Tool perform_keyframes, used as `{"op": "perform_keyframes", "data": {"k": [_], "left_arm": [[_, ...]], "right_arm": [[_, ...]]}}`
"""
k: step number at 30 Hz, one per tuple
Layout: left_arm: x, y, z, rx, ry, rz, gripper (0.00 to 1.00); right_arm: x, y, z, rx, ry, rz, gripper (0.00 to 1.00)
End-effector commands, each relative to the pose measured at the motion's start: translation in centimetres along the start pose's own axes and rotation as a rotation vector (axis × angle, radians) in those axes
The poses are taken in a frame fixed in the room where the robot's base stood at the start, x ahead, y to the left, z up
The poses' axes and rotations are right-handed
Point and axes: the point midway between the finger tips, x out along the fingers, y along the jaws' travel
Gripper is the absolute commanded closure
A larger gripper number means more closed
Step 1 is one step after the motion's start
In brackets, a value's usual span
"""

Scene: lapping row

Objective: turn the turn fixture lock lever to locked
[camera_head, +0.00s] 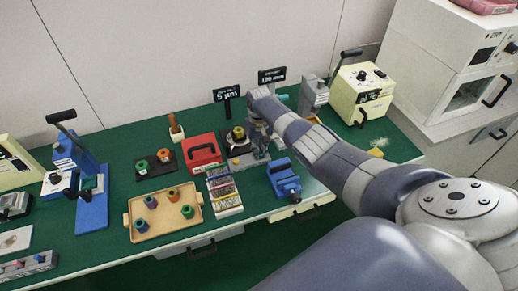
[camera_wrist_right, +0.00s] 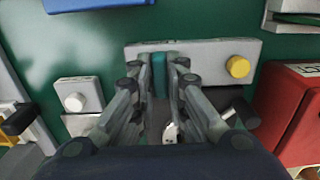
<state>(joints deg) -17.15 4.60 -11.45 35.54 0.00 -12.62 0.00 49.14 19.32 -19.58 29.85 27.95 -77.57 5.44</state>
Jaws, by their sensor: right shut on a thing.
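The turn fixture shows in the right wrist view as a pale grey block (camera_wrist_right: 207,54) with a round yellow knob (camera_wrist_right: 238,66) at its right end. A teal lever (camera_wrist_right: 158,75) stands at its left part, between my fingers. My right gripper (camera_wrist_right: 160,82) is shut on this lever, with a finger on each side. In the head view my right gripper (camera_head: 260,134) is at the fixture, beside the red case, and my own wrist and fingers hide much of the fixture and the lever. I cannot read any lock mark. My left gripper is not in view.
A red case (camera_head: 202,151) stands close left of the fixture. A blue vise (camera_head: 284,180) and a stack of small boxes (camera_head: 224,193) are in front. A wooden tray (camera_head: 163,222) with several spools is further left. A pale yellow machine (camera_head: 360,93) stands right.

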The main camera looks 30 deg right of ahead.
Motion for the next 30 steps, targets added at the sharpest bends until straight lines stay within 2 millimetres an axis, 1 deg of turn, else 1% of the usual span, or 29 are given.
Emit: {"op": "perform_keyframes", "data": {"k": [1, 16, 17, 18, 19, 30], "left_arm": [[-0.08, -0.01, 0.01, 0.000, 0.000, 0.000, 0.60], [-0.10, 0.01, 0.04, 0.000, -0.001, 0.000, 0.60], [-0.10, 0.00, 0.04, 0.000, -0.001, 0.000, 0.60], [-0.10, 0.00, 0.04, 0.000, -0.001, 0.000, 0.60], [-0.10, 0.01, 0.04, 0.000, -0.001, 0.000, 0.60], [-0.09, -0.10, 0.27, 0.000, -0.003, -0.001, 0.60]], "right_arm": [[-0.26, -0.04, -0.23, 0.009, 0.006, -0.001, 1.00], [-0.27, -0.01, -0.29, 0.025, 0.008, -0.001, 1.00], [-0.27, -0.01, -0.29, 0.025, 0.008, -0.001, 0.82], [-0.27, -0.01, -0.29, 0.025, 0.008, -0.001, 0.73], [-0.25, 0.00, -0.28, 0.025, 0.008, -0.001, 0.67], [-0.20, -0.01, -0.12, 0.023, 0.003, 0.000, 0.67]]}}
